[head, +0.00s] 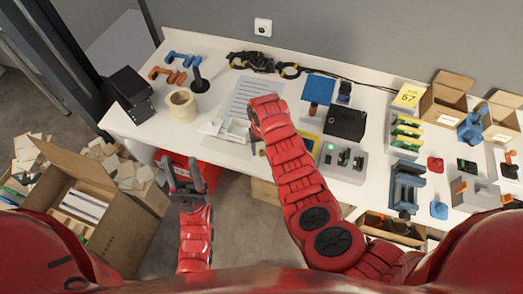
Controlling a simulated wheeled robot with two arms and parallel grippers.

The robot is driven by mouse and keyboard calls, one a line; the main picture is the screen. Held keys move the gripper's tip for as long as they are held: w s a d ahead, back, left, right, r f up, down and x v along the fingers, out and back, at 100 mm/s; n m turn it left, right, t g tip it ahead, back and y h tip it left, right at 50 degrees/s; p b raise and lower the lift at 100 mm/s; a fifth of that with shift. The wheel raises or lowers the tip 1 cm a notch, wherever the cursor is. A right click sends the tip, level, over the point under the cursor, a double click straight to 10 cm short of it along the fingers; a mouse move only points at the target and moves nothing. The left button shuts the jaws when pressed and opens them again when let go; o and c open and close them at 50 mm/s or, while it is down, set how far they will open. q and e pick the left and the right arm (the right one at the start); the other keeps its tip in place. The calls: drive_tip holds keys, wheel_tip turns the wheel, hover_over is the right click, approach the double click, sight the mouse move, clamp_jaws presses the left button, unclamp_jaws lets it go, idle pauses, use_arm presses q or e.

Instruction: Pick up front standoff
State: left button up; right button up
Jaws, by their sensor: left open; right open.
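I cannot make out the front standoff for certain; it is too small or hidden. A small white compartment tray (236,131) lies near the table's front edge, just left of my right arm's end. My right gripper (254,132) is over the tray's right side, mostly hidden under its own red wrist; its fingers and anything between them cannot be seen clearly. My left gripper (183,172) is open and empty in front of the table edge, well left of the tray, with a red bin behind it.
The white table (215,85) holds a printed sheet (250,93), a tape roll (182,104), a black box (346,123) and a grey fixture with a green light (343,163). Cartons stand at the right. An open carton (135,190) stands on the floor at left.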

drive_tip(key=shift+f, duration=0.7)
clamp_jaws()
